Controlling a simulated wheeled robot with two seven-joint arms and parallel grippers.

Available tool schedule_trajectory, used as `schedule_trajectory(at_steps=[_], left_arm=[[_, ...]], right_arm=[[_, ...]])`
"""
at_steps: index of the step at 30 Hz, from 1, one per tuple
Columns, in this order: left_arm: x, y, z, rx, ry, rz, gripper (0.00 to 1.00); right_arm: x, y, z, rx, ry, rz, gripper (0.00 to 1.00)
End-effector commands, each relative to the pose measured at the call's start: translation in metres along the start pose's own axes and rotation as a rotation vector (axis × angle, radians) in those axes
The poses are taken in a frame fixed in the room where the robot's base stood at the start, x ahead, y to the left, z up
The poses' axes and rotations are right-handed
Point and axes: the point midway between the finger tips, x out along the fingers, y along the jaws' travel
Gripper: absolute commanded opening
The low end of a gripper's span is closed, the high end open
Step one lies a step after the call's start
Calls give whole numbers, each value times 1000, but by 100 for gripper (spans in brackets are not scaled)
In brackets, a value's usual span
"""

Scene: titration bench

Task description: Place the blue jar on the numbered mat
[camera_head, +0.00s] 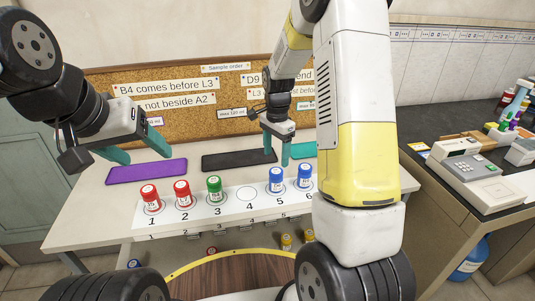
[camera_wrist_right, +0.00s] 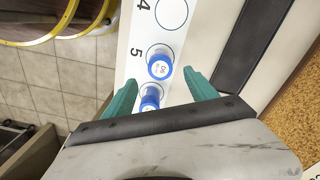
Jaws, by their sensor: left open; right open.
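The white numbered mat (camera_head: 233,203) lies along the bench front; it also shows in the right wrist view (camera_wrist_right: 142,35). One blue jar (camera_head: 276,181) stands upright at number 5, and it is in the wrist view (camera_wrist_right: 160,63). Another blue jar (camera_head: 305,178) stands at the circle right of it, partly visible in the wrist view (camera_wrist_right: 150,97). Circle 4 is empty. My right gripper (camera_head: 279,150) is open and empty, above and behind the jars; in the wrist view its fingertips flank the number 5 jar without visible contact. My left gripper (camera_head: 138,150) is open and empty above the purple mat.
Red jars stand at 1 (camera_head: 151,198) and 2 (camera_head: 183,194), a green jar (camera_head: 215,189) at 3. Behind lie a purple mat (camera_head: 146,172), a black mat (camera_head: 225,161) and a teal mat (camera_head: 303,150). A corkboard (camera_head: 200,92) carries signs. My right arm hides the bench's right part.

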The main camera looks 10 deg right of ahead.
Motion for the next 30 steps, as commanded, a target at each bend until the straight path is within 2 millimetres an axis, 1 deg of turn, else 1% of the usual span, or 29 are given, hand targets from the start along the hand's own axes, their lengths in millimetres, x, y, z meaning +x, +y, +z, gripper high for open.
schedule_trajectory(at_steps=[5, 8, 11, 12, 15, 19, 21, 24, 27, 30], left_arm=[[0, 0, 0, 0, 0, 0, 66], [0, 0, 0, 0, 0, 0, 66], [0, 0, 0, 0, 0, 0, 66], [0, 0, 0, 0, 0, 0, 66], [0, 0, 0, 0, 0, 0, 66], [0, 0, 0, 0, 0, 0, 66], [0, 0, 0, 0, 0, 0, 66], [0, 0, 0, 0, 0, 0, 66], [0, 0, 0, 0, 0, 0, 66], [0, 0, 0, 0, 0, 0, 66]], right_arm=[[-21, 3, 2, -25, 1, -18, 66], [-50, 13, 8, -96, 7, -64, 66], [-91, 33, 22, -220, 22, -136, 66], [-108, 43, 29, -279, 33, -167, 66], [-144, 71, 47, -428, 70, -240, 66], [-180, 110, 73, -624, 141, -326, 66], [-194, 132, 87, -726, 188, -366, 66], [-206, 159, 105, -862, 260, -410, 66], [-211, 180, 120, -969, 323, -438, 66], [-212, 194, 129, -1041, 369, -452, 66]])
